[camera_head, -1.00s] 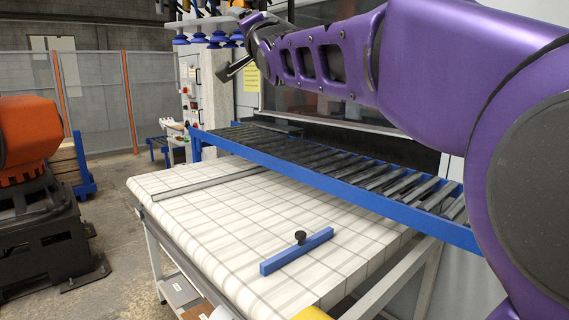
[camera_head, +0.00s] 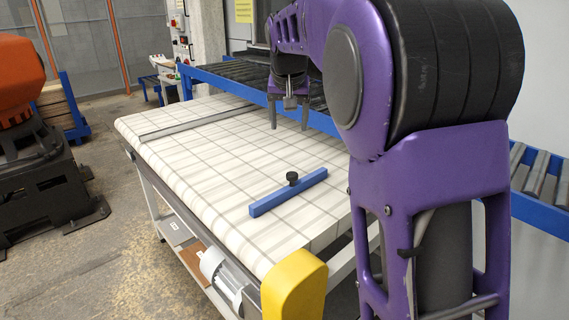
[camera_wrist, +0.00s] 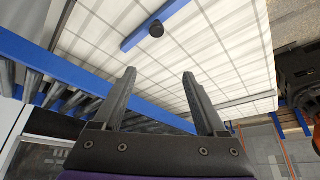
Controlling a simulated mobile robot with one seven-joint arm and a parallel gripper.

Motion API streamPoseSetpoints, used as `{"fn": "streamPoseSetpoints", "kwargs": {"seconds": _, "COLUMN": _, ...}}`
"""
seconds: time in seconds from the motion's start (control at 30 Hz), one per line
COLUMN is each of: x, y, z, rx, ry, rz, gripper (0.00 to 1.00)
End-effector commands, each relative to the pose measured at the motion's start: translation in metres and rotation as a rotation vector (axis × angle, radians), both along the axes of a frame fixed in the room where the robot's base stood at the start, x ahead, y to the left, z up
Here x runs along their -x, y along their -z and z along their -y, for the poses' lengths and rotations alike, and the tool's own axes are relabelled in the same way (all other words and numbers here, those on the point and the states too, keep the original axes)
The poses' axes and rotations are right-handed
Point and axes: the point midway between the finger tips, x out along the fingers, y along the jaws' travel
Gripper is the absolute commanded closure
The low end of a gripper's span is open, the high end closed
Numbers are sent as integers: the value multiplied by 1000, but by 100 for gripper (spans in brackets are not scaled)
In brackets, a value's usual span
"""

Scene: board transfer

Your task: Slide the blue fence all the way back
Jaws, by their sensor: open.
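The blue fence (camera_head: 288,193) is a straight blue bar with a black knob (camera_head: 292,178) on top. It lies on the white gridded belt table (camera_head: 205,150), near its front right part. It also shows in the wrist view (camera_wrist: 150,25), at the top, with the knob facing me. My gripper (camera_head: 289,126) hangs pointing down above the table, behind the fence and apart from it. In the wrist view my gripper (camera_wrist: 158,72) has its two dark fingers spread with nothing between them.
A grey bar (camera_head: 190,124) lies across the far part of the belt. A blue-framed roller conveyor (camera_head: 225,82) runs along the back. A yellow guard (camera_head: 294,286) and a motor (camera_head: 218,268) are at the near end. The belt between the grey bar and the fence is clear.

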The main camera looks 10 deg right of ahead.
Motion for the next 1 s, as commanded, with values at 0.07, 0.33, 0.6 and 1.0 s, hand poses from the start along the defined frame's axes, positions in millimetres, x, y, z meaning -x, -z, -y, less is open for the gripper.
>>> {"fn": "streamPoseSetpoints", "kwargs": {"seconds": 0.07, "x": 5, "y": 9, "z": 5, "rx": 0, "ry": -13, "rz": -49, "gripper": 26}}
{"fn": "streamPoseSetpoints", "kwargs": {"seconds": 0.33, "x": 3, "y": 36, "z": 8, "rx": 1, "ry": -29, "rz": -89, "gripper": 26}}
{"fn": "streamPoseSetpoints", "kwargs": {"seconds": 0.6, "x": -19, "y": 89, "z": 13, "rx": 2, "ry": -28, "rz": -88, "gripper": 26}}
{"fn": "streamPoseSetpoints", "kwargs": {"seconds": 1.0, "x": -48, "y": 159, "z": 19, "rx": 2, "ry": -27, "rz": -85, "gripper": 26}}
